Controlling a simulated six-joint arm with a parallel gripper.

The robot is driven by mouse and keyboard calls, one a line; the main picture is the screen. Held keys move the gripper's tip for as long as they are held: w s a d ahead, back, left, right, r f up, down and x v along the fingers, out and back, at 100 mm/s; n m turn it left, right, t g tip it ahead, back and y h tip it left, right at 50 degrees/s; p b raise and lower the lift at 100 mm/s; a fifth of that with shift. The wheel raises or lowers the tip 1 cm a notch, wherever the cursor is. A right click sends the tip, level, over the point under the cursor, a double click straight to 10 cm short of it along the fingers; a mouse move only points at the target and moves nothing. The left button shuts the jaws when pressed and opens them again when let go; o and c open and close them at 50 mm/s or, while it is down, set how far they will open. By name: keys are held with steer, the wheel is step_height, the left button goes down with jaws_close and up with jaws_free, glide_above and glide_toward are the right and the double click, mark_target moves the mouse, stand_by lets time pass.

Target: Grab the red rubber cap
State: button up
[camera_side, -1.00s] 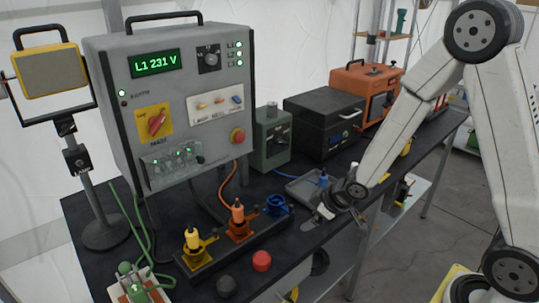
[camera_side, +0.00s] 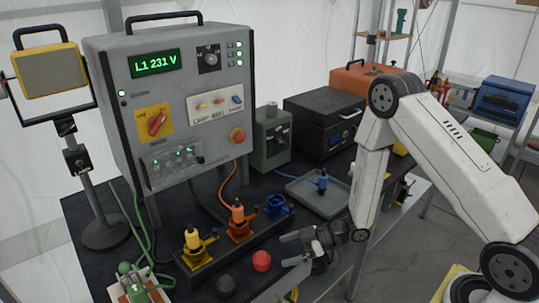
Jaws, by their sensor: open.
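My gripper (camera_side: 284,249) is low over the bench, to the right of the red cap. Its two fingers are apart and point left, toward the cap. Nothing shows between the fingers. I cannot tell from this view whether a finger touches the cap.
A rail with yellow (camera_side: 194,241), orange (camera_side: 238,219) and blue (camera_side: 278,206) connectors stands behind the caps. A grey control cabinet (camera_side: 170,100) rises at the back.

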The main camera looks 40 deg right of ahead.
mark_target(269, 256)
steer(key=shift+x, duration=1.3)
steer(key=shift+x, duration=2.6)
steer(key=shift+s+a, duration=0.1)
steer(key=c, duration=1.2)
